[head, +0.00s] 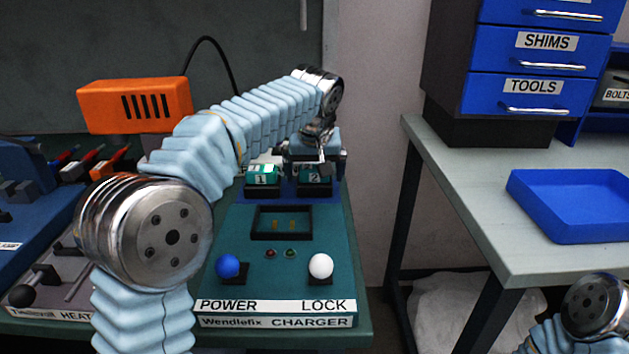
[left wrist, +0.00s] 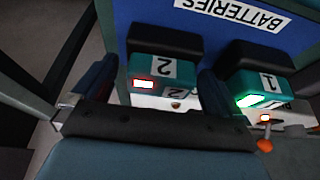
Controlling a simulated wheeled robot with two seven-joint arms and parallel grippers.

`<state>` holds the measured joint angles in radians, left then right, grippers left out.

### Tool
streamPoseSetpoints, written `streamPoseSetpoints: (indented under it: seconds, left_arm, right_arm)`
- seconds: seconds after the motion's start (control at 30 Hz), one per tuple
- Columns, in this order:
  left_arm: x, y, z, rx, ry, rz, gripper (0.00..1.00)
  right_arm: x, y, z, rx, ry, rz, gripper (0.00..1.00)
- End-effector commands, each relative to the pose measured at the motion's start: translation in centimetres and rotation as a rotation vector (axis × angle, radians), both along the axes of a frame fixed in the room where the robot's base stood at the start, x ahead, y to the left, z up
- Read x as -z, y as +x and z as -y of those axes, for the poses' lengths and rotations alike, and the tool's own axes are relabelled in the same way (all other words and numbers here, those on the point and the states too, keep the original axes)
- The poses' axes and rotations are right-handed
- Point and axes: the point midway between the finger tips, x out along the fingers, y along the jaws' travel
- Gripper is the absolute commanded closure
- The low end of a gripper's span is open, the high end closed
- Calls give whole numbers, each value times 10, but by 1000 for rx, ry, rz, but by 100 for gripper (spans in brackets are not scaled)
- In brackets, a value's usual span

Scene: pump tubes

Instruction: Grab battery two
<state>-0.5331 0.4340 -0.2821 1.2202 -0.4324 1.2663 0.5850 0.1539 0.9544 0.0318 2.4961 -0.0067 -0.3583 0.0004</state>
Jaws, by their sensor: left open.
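Battery two (head: 314,173) is a green and black block marked 2 in the right-hand place of the blue battery holder (head: 289,190). In the left wrist view battery two (left wrist: 165,70) shows its label upside down and a lit red indicator. My left gripper (head: 318,158) is open over battery two, its fingers one on each side of the battery in the left wrist view (left wrist: 156,82). I cannot tell whether they touch it. Battery one (head: 262,175), with a green indicator in the left wrist view (left wrist: 262,85), sits beside it. My right gripper is out of view.
The charger (head: 235,250) in front has an empty recessed slot (head: 282,222), a blue POWER knob (head: 228,265) and a white LOCK knob (head: 320,265). An orange box (head: 135,105) stands behind on the left. A blue tray (head: 575,205) lies on the right-hand table.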

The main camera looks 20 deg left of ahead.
Motion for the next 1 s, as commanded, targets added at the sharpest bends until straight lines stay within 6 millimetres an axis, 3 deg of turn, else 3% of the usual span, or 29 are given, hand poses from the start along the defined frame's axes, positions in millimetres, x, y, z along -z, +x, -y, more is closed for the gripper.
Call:
streamPoseSetpoints:
  seconds: [0.07,0.5,0.77,1.0]
  left_arm:
    - [0,0,0,0,0,0,0]
    - [-1,0,0,0,0,2,64]
    - [-3,0,0,0,0,2,64]
    - [-31,1,0,0,-1,7,64]
  right_arm:
    - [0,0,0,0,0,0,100]
    - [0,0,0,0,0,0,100]
    - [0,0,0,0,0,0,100]
    - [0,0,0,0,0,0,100]
